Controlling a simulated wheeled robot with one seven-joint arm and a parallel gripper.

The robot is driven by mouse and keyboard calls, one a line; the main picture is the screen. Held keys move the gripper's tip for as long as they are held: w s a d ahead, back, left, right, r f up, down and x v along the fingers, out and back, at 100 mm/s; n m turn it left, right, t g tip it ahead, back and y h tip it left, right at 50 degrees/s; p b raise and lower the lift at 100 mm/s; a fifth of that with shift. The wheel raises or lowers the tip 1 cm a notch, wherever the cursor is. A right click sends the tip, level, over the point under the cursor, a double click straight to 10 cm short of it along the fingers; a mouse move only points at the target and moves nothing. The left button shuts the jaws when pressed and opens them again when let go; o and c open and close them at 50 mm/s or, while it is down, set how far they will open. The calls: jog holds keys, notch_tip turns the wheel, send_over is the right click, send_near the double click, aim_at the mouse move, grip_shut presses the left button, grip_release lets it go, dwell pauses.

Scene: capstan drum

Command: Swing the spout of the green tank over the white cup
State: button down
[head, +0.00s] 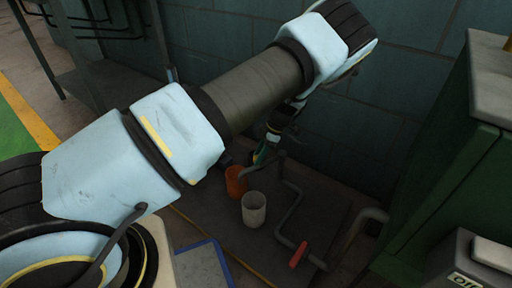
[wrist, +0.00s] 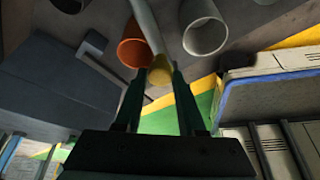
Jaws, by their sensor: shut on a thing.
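The white cup (head: 254,210) stands upright on the dark floor plate, right of and nearer than an orange cup (head: 236,182). In the wrist view, the white cup (wrist: 204,30) is at upper right and the orange cup (wrist: 132,50) at upper left. A grey spout pipe (wrist: 148,22) runs down between them to a yellowish end (wrist: 160,76). My gripper (wrist: 158,72) is shut on that end, with one finger on each side. In the head view, my gripper (head: 262,152) is behind the cups, partly hidden by my arm. No green tank can be made out for certain.
A bent grey pipe with a red handle (head: 298,255) lies right of the white cup. A green cabinet (head: 445,180) and a box marked OFF (head: 472,268) stand at right. A blue-edged panel (head: 205,264) is in front. A block wall (head: 410,70) is behind.

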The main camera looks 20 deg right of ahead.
aim_at(268, 161)
jog(key=shift+s+d+n+g+p, duration=0.15)
jog(key=shift+s+d+n+g, duration=0.15)
jog(key=shift+s+n, duration=0.4)
jog(key=shift+s+d+n+g+p, duration=0.15)
jog(key=shift+s+n+g, duration=0.15)
jog(key=shift+s+n, duration=0.45)
jog(key=shift+s+d+n+g+p, duration=0.1)
jog(key=shift+s+d+n+g, duration=0.2)
jog(key=shift+s+n, duration=0.4)
jog(key=shift+w, duration=0.15)
jog(key=c, duration=0.5)
grip_release()
jog(key=p+v, duration=0.2)
jog(key=v, duration=0.8)
jog(key=shift+r, duration=0.3)
jog(key=shift+d, duration=0.15)
